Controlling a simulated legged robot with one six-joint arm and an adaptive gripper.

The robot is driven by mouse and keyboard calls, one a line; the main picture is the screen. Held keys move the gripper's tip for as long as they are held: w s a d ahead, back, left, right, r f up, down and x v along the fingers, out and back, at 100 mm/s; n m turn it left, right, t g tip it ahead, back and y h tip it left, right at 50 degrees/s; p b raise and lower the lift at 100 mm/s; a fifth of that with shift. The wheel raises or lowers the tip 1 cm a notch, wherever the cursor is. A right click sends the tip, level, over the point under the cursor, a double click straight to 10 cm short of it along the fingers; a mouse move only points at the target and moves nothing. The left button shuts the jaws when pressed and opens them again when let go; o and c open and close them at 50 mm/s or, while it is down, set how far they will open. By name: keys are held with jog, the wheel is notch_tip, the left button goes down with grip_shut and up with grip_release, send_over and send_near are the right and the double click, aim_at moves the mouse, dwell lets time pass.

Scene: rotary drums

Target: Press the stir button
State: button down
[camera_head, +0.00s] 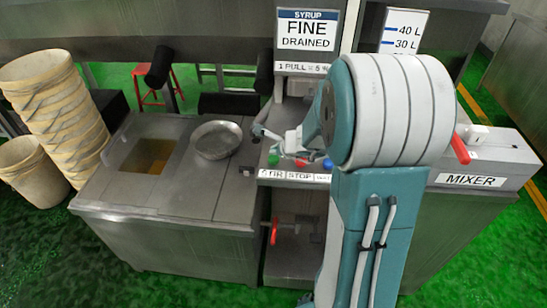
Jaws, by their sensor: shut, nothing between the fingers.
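A control panel labelled MIXER stands right of the middle. On its front ledge is a row of buttons: a green one (273,160) above a label that reads as STIR (273,174), partly cut off, a red one (300,162) above STOP, and a blue one (327,164) above a label that my arm partly hides. My gripper (262,132) reaches left from my arm, just behind and above the green button in the picture. It is shut and empty. I cannot tell how high it is above the buttons.
A metal bowl (216,139) sits on the counter (190,195) left of the gripper. A square opening (148,156) is further left. A SYRUP FINE DRAINED sign (306,30) stands behind. A red lever (460,148) is right of my arm. Stacked buckets (55,110) stand far left.

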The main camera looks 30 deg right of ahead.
aim_at(275, 158)
jog(key=shift+r, duration=2.5)
jog(key=s+a+r+n+g+y, duration=0.1)
jog(key=s+a+r+n, duration=0.35)
jog(key=a+n, duration=0.2)
jog(key=s+a+r+n+g+y, duration=0.1)
jog(key=s+a+r+n, duration=0.2)
jog(key=s+a+n, duration=0.3)
jog(key=s+a+r+n+g+h, duration=0.1)
jog(key=s+a+r+n+h, duration=0.1)
jog(key=s+n, duration=1.1)
jog(key=shift+s+a+g+h, duration=0.15)
jog(key=shift+s+g+h, duration=0.15)
jog(key=shift+s+h, duration=0.4)
